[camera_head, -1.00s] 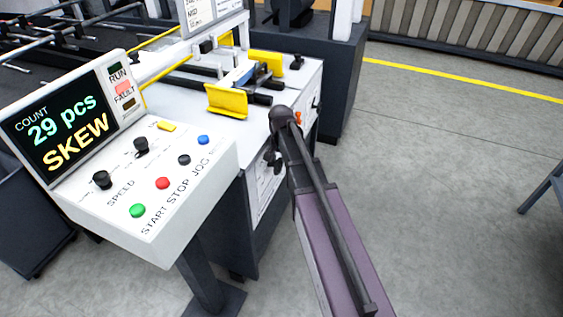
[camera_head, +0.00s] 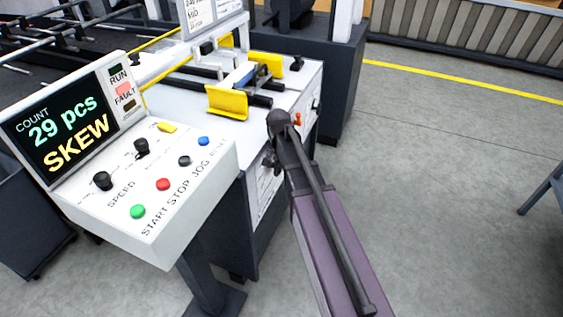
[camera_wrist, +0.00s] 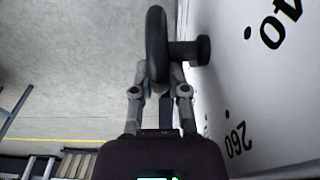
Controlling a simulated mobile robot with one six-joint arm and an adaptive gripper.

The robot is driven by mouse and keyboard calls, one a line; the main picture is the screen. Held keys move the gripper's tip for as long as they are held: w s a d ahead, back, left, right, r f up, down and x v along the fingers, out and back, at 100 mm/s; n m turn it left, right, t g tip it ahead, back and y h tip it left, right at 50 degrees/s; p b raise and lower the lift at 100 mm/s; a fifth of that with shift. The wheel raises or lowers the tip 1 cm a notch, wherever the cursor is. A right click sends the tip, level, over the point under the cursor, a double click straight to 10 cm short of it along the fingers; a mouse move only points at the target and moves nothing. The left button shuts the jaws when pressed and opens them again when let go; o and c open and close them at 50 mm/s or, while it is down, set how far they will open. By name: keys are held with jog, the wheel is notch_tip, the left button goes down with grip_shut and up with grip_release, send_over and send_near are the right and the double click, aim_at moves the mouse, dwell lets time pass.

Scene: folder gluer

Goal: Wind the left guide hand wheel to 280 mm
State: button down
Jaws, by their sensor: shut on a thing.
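The black hand wheel (camera_wrist: 157,45) shows nearly edge-on in the wrist view, with a short dark hub (camera_wrist: 190,51) on its right towards the white panel. My gripper (camera_wrist: 160,78) is shut on the wheel's lower rim. The panel's dial face (camera_wrist: 245,75) carries black dots and large figures, "260" and a partly cut "40". No pointer against the figures can be made out. In the head view my gripper (camera_head: 270,159) is at the machine's side face, and my arm hides most of the wheel. A yellow guide plate (camera_head: 227,102) stands on the machine's white top.
The console (camera_head: 150,190) with coloured buttons stands left of my arm. Its screen (camera_head: 60,130) reads "29 pcs SKEW", and a red fault lamp is lit. Open grey floor (camera_head: 440,190) lies to the right, with a yellow line farther back.

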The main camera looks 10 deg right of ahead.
jog(key=t+h+b, duration=0.1)
jog(key=t, duration=0.1)
jog(key=s+t+h+b, duration=0.1)
jog(key=t+h, duration=0.1)
jog(key=shift+s+a, duration=0.15)
jog(key=shift+a, duration=0.05)
jog(key=shift+r+t+h+b, duration=0.2)
jog(key=shift+t+h+b, duration=0.4)
jog(key=shift+t+b, duration=0.35)
jog(key=shift+a+r+t+h, duration=0.1)
jog(key=shift+r+t+h, duration=0.05)
jog(key=shift+t+h, duration=0.15)
jog(key=c, duration=0.6)
grip_release()
jog(key=shift+r, duration=0.1)
jog(key=shift+c, duration=0.2)
